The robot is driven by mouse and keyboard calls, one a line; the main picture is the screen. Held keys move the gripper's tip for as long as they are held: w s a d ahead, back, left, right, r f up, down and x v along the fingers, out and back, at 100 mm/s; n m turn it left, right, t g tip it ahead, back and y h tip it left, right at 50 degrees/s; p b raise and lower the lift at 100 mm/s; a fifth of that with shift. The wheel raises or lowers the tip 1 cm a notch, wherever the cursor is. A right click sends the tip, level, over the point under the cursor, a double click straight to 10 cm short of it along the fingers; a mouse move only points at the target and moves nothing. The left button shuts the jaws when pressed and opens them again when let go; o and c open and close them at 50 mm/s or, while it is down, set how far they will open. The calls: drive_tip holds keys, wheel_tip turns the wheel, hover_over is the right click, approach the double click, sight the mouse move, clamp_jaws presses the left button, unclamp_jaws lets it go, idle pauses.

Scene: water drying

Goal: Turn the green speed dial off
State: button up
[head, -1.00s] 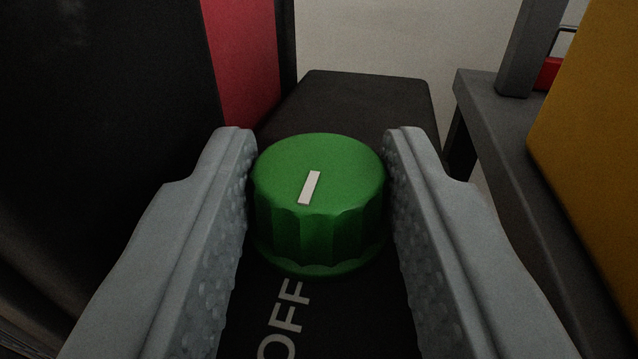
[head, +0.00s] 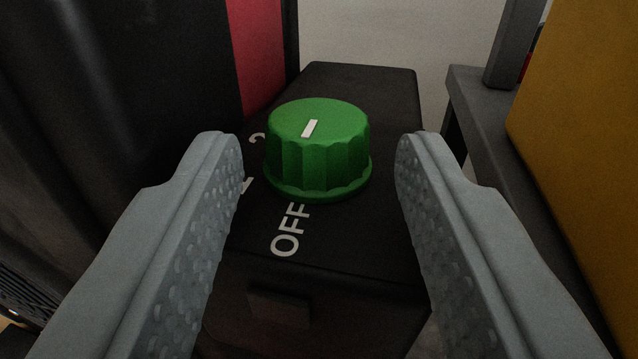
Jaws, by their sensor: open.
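The green speed dial (head: 318,155) sits on top of a black box (head: 350,245). It is round with a fluted side, and a white pointer mark on its top slants toward the printed word OFF (head: 291,230) in front of it. Parts of other numerals show to the left of the dial, partly hidden by a finger. My gripper (head: 318,160) is open, with one grey dimpled finger on each side. The fingers are apart from the dial, and the dial shows beyond the space between them.
A large black body with a red panel (head: 258,60) stands close on the left. On the right are a grey frame (head: 490,95) and a yellow surface (head: 585,150). Pale floor shows behind the box.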

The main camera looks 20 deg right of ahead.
drive_tip(key=v, duration=1.4)
drive_tip(key=shift+s, duration=0.2)
drive_tip(key=shift+a+r, duration=0.1)
drive_tip(key=s+a+r+n, duration=0.1)
drive_tip(key=s+a+r, duration=0.2)
drive_tip(key=a+r, duration=1.85)
drive_tip(key=s+a+r+n+y, duration=0.1)
drive_tip(key=s+a+r+y, duration=0.1)
drive_tip(key=s+a, duration=0.7)
drive_tip(key=s+a+r+n+y, duration=0.1)
drive_tip(key=s+a+r+y, duration=0.2)
drive_tip(key=s+a, duration=0.7)
drive_tip(key=shift+a+r+n+y, duration=0.3)
drive_tip(key=shift+a+r, duration=0.25)
